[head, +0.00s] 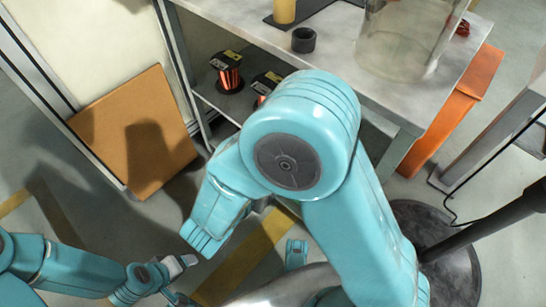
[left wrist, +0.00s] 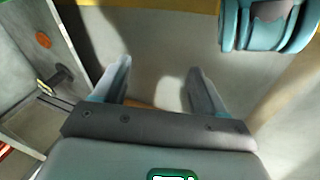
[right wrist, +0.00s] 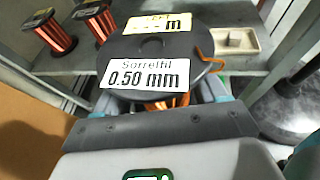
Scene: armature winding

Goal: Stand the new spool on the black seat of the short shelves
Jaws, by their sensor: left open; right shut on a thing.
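The new spool (right wrist: 140,52), with a black flange and a "Sorrelfil 0.50 mm" label, is in my right gripper, held in front of the shelf. The right gripper's fingertips are hidden behind the flange; in the head view my own arm hides gripper and spool. The shelf (right wrist: 75,62) holds two other copper-wound spools, one at far left (right wrist: 55,30) and one beside it (right wrist: 97,14). I cannot make out the black seat for certain; the held spool covers part of the shelf. My left gripper (left wrist: 160,80) is open and empty, low over the floor.
A white tray (right wrist: 237,40) with a small block stands at the shelf's right. The worktop (head: 340,50) above carries a black ring (head: 304,40), a yellow cylinder (head: 284,10) and a clear container (head: 405,40). A brown panel (head: 135,135) leans at left.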

